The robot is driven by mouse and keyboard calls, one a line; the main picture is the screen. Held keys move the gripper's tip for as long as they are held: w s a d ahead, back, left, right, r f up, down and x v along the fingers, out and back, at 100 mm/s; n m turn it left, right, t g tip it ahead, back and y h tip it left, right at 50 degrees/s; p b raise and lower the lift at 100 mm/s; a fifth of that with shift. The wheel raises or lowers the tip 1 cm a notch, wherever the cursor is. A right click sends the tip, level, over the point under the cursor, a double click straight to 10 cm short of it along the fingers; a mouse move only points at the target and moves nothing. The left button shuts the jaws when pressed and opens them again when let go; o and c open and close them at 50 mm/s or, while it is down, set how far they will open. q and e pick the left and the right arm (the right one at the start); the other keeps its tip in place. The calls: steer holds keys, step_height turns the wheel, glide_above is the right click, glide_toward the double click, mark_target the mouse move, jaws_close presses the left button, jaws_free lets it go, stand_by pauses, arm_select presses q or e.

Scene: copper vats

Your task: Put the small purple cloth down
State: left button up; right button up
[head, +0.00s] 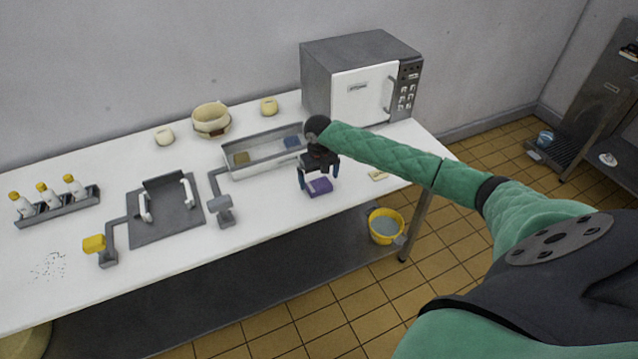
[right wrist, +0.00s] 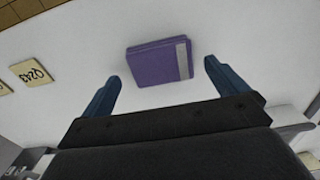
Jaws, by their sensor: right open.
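The small purple cloth (head: 320,186) is a folded, flat rectangle on the white table, in front of the metal tray. In the right wrist view the cloth (right wrist: 158,63) shows a pale strip along one edge and lies just beyond the fingertips. My right gripper (head: 318,180) is open above the cloth, with one blue finger on either side; it also shows in the right wrist view (right wrist: 160,80). Nothing is between its fingers that I can see as held. My left gripper is not in view.
A metal tray (head: 228,173) with a yellowish and a blue cloth stands behind. A grey microwave (head: 335,65) is at the back right. A small label card (right wrist: 38,73) lies near the cloth. A yellow bucket (head: 385,228) stands below the table's front edge.

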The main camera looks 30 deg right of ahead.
mark_target(319, 184)
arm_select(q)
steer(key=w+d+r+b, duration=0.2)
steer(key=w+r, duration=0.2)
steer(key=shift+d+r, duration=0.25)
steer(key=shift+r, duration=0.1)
arm_select(e)
step_height(319, 184, up, 10)
steer(key=shift+f, duration=0.2)
